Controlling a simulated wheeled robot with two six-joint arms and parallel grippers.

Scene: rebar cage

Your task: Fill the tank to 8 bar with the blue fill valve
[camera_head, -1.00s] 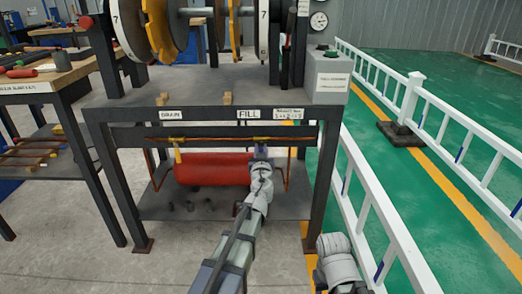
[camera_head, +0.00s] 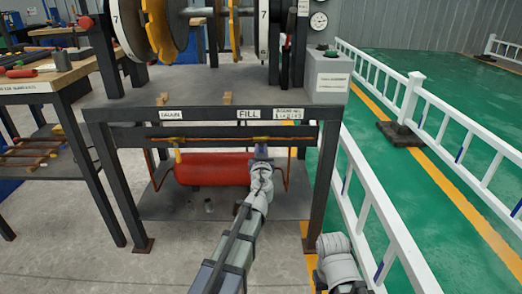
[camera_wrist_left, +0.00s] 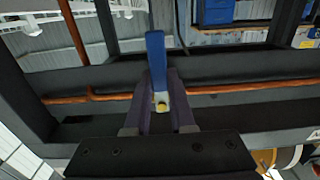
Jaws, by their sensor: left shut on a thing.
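The red tank (camera_head: 210,171) lies under the bench, below a copper pipe (camera_head: 215,139). The FILL label (camera_head: 248,114) is on the bench's front edge, above my left gripper (camera_head: 261,153). In the left wrist view the blue fill valve handle (camera_wrist_left: 155,52) stands up between the fingers of my left gripper (camera_wrist_left: 159,90), which is shut on it. A small brass part (camera_wrist_left: 161,106) shows at its base. In the head view the gripper and wrist mostly hide the valve. A yellow handle (camera_head: 178,156) sits under the DRAIN label (camera_head: 171,115). My right gripper is out of view.
A white-faced dial (camera_head: 319,20) is on the back wall, too small to read. A grey box with a green button (camera_head: 327,73) stands on the bench's right end. Dark bench legs (camera_head: 321,187) and a white railing (camera_head: 385,207) stand to the right.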

